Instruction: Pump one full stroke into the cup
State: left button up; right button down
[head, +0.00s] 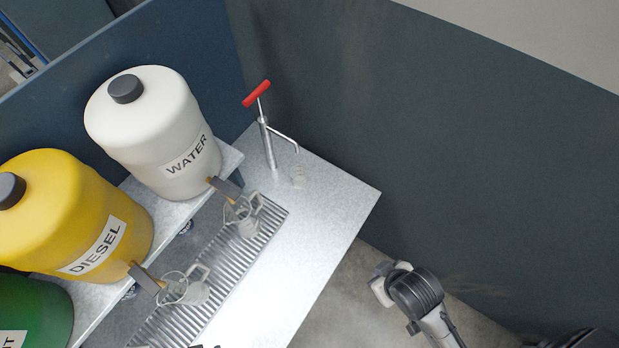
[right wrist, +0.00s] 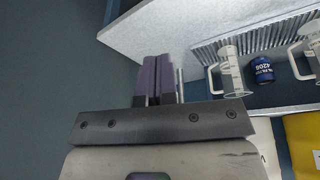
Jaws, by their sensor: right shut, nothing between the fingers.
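The hand pump (head: 268,145) stands upright near the far corner of the metal bench, with a red T-handle (head: 257,93) raised on a thin rod. Its spout bends out to the right. In the right wrist view my right gripper (right wrist: 157,80) is shut and empty. A thin grey rod shows beside its fingers, mostly hidden. My left gripper is out of view.
A white water jug (head: 160,140), a yellow diesel jug (head: 75,215) and a green one (head: 35,310) stand on a shelf at left. Clear measuring jugs (head: 245,215) stand on the ribbed drain (head: 215,270). A dark wall (head: 430,130) rises behind the bench.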

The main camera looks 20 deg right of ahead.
jog(key=shift+s, duration=0.35)
jog(key=shift+f, duration=0.2)
jog(key=shift+f, duration=1.75)
notch_tip(320, 180, down, 10)
jog(key=b, duration=0.1)
dwell(5.2)
